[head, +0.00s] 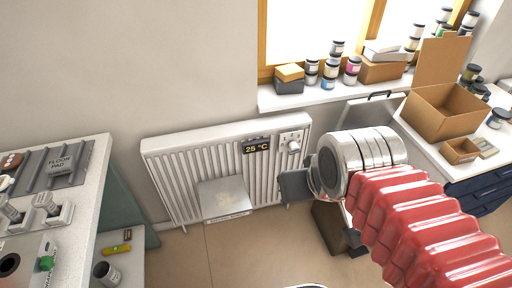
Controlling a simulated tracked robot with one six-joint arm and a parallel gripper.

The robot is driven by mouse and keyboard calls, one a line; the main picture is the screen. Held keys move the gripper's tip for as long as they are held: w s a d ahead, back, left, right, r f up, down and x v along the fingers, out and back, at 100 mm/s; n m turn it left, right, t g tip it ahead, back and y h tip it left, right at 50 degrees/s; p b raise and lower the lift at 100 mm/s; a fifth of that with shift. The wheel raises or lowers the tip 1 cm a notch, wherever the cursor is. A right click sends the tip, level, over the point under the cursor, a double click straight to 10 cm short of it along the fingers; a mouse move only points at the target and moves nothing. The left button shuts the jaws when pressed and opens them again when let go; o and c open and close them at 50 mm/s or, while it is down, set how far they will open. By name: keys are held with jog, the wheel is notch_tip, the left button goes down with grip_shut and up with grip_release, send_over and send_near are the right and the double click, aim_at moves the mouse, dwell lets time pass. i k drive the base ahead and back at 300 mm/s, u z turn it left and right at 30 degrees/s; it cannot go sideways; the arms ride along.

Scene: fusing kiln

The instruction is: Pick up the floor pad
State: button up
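A grey piece lettered "FLOOR PAD" (61,164) lies on a ribbed grey tray (88,150) on the white bench at the far left. I cannot tell whether the lettering is on a loose pad or on part of the tray. My gripper (292,186) is in front of the radiator at centre right, well to the right of the lettered piece and apart from it. It shows as a dark flat plate beyond a silver wrist. I cannot tell whether it is open or shut, and I see nothing held.
A white radiator (165,160) with a "25 °C" display stands against the wall. A pale panel (222,193) is at its front. Switches (52,211) and a dark cup (106,272) are at left. Jars and cardboard boxes (438,112) crowd the right. Floor shows between.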

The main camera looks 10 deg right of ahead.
aim_at(66, 165)
jog(key=u, duration=1.6)
